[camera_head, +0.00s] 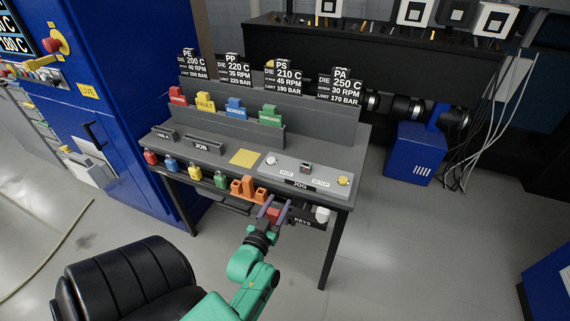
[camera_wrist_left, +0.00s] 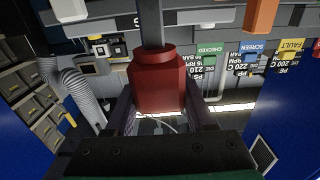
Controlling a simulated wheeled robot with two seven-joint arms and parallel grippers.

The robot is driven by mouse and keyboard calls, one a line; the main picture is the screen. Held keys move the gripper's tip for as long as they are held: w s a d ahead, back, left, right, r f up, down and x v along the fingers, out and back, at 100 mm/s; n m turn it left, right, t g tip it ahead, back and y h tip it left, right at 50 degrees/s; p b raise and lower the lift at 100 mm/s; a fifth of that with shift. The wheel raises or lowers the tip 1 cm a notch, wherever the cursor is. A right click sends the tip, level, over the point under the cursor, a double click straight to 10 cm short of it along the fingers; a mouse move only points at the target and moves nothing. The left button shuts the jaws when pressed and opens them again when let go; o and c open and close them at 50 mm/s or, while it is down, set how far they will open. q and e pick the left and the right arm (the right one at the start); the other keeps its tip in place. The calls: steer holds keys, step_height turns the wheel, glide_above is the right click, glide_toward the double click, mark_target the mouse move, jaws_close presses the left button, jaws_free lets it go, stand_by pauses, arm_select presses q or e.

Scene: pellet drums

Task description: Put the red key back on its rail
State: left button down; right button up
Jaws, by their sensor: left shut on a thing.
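The red key (camera_head: 272,215) is a chunky red block with a round collar, large in the left wrist view (camera_wrist_left: 157,88). My left gripper (camera_head: 275,208) is shut on it, with one finger on each side. It is at the front edge of the desk, by the KEYS label (camera_head: 303,221) of the key rail. In the wrist view a dark grey bar (camera_wrist_left: 152,24) meets the collar; I cannot tell whether the key hangs on it. A white key (camera_head: 322,214) is right of the label. My right gripper is not in view.
The grey desk (camera_head: 215,160) carries a JOG panel (camera_head: 305,173) and label racks. A black chair (camera_head: 125,280) is front left.

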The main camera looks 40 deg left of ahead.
arm_select(q)
steer(key=shift+a, duration=0.2)
steer(key=shift+p, duration=0.3)
steer(key=b+x, duration=0.2)
steer(key=x, duration=0.2)
steer(key=f+b+x, duration=0.1)
steer(key=x, duration=0.2)
steer(key=f+b+x, duration=0.1)
steer(key=b+x, duration=0.1)
steer(key=x, duration=0.2)
steer(key=shift+w+d+b, duration=0.2)
steer(key=shift+w+b, duration=0.15)
steer(key=shift+w, duration=0.1)
steer(key=shift+w+f+b, duration=0.15)
steer(key=shift+f+b, duration=0.3)
steer(key=shift+f, duration=0.05)
steer(key=shift+a+f, duration=0.1)
steer(key=shift+f, duration=0.25)
steer(key=shift+f+b, duration=0.15)
steer(key=shift+b, duration=0.2)
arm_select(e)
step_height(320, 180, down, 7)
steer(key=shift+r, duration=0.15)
arm_select(q)
steer(key=shift+p, duration=0.3)
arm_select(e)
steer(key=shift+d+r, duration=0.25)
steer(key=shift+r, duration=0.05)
